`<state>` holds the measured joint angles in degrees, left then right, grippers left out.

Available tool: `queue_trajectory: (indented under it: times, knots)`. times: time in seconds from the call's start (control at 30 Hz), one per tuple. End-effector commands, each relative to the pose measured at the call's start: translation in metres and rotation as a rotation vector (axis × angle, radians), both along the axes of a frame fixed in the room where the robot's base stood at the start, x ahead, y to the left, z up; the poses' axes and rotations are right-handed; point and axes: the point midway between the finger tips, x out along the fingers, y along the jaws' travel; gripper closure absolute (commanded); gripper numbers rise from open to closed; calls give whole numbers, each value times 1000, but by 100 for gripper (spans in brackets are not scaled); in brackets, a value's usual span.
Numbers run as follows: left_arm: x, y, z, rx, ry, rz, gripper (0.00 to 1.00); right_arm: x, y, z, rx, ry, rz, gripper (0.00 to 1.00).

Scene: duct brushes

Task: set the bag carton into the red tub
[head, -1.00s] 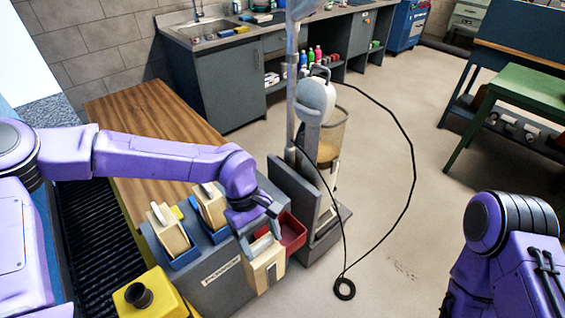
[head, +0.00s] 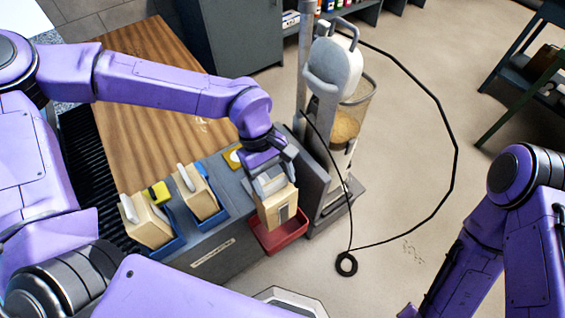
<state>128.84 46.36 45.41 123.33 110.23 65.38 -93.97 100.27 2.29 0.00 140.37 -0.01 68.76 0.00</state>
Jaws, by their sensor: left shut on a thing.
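The bag carton (head: 277,210) is a tan box with a pale top and a grey mark on its front side. My left gripper (head: 268,180) is shut on its top and holds it upright. The red tub (head: 281,240) sits at the right end of the grey bench, directly below and around the carton's lower end in the picture. The carton hides the tub's middle, and I cannot tell whether it touches the tub's floor. My right arm shows at the right edge, but its gripper is out of view.
Two blue tubs (head: 172,245) with similar tan cartons (head: 147,222) stand to the left on the grey bench.

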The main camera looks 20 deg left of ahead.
Motion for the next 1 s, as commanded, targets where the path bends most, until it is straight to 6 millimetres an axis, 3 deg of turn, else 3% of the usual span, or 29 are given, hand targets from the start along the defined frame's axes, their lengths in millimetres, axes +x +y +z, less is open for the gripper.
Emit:
queue_trajectory:
  times: [0.03, 0.23, 1.0]
  knots:
    - [2, 0, -10, 1, 2, 0, 76, -1, 0, -11, 1, 1, 0, 57]
    - [21, 0, -32, 5, 27, -2, 76, -2, 0, -29, 0, 2, -1, 57]
    - [25, -2, -105, 6, 37, -5, 76, -2, 0, -54, 0, 0, 0, 57]
